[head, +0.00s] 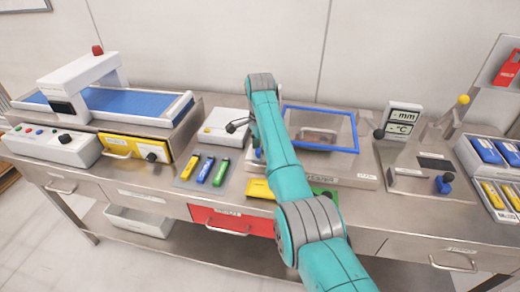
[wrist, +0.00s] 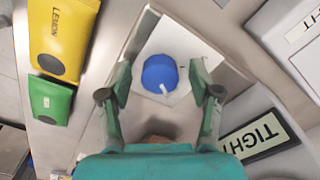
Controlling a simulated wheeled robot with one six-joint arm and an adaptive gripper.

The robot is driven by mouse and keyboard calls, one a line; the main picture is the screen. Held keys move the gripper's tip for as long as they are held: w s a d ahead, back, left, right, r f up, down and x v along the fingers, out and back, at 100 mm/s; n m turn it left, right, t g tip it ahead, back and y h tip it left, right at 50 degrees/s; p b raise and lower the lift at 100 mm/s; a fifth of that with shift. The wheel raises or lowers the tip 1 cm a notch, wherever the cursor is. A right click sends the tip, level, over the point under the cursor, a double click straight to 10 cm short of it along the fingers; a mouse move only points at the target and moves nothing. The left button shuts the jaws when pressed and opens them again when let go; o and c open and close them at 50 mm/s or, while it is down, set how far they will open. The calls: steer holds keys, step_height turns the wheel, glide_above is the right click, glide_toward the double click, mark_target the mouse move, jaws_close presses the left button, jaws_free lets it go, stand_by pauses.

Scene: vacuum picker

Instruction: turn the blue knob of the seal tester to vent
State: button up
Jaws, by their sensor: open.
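In the wrist view, the blue knob (wrist: 158,70) sits on a pale plate (wrist: 203,53). A white mark shows on its lower edge, pointing down the picture. My gripper (wrist: 160,84) is open, with one finger to each side of the knob and a gap on both sides; I see no contact. The seal tester, a clear box with a blue rim (head: 345,148), stands mid-bench in the head view, with a pouch inside. There my arm hides most of the knob area and my gripper. A sign reading TIGHT (wrist: 253,134) lies right of the gripper.
A yellow LEMON pouch (wrist: 63,35) and a green pouch (wrist: 50,100) lie left of the knob in the wrist view. Another blue knob (head: 444,184) is on a separate stand at the right. Three pouches (head: 204,170) lie left of my arm.

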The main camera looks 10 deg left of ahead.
steer(key=c, duration=1.1)
steer(key=shift+c, duration=0.2)
steer(key=shift+n, duration=0.3)
steer(key=n, duration=0.6)
steer(key=shift+s+d, duration=0.1)
steer(key=n, duration=0.3)
steer(key=shift+n, duration=0.4)
steer(key=shift+d+n, duration=0.1)
steer(key=shift+n, duration=1.6)
